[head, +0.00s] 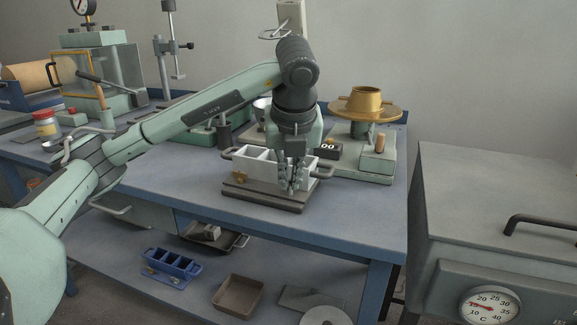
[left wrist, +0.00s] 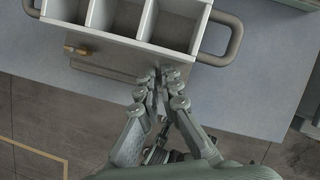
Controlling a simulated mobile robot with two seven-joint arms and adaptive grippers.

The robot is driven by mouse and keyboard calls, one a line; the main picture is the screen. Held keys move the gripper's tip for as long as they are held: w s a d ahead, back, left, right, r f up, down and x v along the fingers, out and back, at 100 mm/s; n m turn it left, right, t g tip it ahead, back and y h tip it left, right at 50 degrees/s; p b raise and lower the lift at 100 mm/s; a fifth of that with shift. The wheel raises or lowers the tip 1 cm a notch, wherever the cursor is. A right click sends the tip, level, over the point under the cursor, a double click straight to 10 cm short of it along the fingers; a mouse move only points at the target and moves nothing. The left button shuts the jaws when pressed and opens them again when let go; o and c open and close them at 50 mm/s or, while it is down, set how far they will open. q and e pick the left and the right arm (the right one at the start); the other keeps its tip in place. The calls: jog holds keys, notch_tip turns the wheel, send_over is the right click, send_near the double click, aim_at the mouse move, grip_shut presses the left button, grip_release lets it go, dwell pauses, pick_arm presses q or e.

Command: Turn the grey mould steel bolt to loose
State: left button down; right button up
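The grey mould (head: 258,168) is an open box with several compartments and a loop handle at each end. It stands on a dark base plate (head: 262,197) on the bench. A brass-coloured fitting (head: 239,178) is on the left of its front wall; it also shows in the left wrist view (left wrist: 76,50). My left gripper (head: 291,187) points down at the right part of that front wall. In the left wrist view its fingertips (left wrist: 167,76) are close together against the wall. I cannot make out the steel bolt; the fingers may hide it. My right gripper is out of view.
A green stand with a brass bowl-like part (head: 366,101) is behind right, beside a small dark counter box (head: 327,148). A grey cabinet with a dial (head: 490,305) stands right of the bench. The bench top (head: 365,210) right of the mould is clear.

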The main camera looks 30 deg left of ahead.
pick_arm(q)
jog(key=n+p, duration=0.2)
jog(key=n+y+p, duration=0.1)
jog(key=shift+w+d+r+n+g+p, duration=0.1)
jog(key=shift+w+r+n+g+p, duration=0.05)
jog(key=shift+r+n+g+p, duration=0.2)
jog(key=n, duration=0.1)
jog(key=n+g, duration=0.1)
jog(key=n, duration=0.1)
jog(key=shift+w+f+y+p, duration=0.2)
jog(key=shift+y+p, duration=0.1)
jog(key=shift+p, duration=0.1)
jog(key=shift+n+g, duration=0.35)
jog(key=shift+n, duration=0.4)
jog(key=shift+w+f+n+g, duration=0.1)
jog(key=shift+n+g, duration=0.4)
jog(key=shift+n, duration=0.8)
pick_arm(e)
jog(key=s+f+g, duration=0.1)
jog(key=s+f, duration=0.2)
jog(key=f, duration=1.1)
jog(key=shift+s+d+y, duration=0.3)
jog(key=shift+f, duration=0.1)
pick_arm(q)
jog(key=shift+d, duration=0.1)
jog(key=c, duration=2)
grip_release()
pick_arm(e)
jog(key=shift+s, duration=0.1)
